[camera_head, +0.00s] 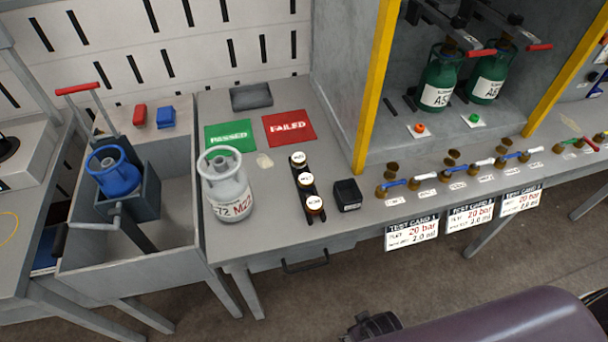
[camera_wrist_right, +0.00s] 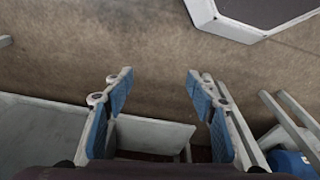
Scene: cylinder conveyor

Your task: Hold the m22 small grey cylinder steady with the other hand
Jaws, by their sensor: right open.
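The small grey cylinder (camera_head: 228,188), marked M22 in red, stands upright on the grey bench, near its front left corner and in front of the green PASSED mat (camera_head: 230,134). Nothing touches it. My right gripper (camera_wrist_right: 158,76) shows in the right wrist view with its two blue-padded fingers wide apart. Nothing is between them, only the brown floor beyond. The grey cylinder cannot be made out in that view. My left gripper is in neither view.
The red FAILED mat (camera_head: 289,128), a black rack with white-topped fittings (camera_head: 305,180) and a black box (camera_head: 347,194) lie right of the cylinder. A yellow-edged cabinet holds green cylinders (camera_head: 440,80).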

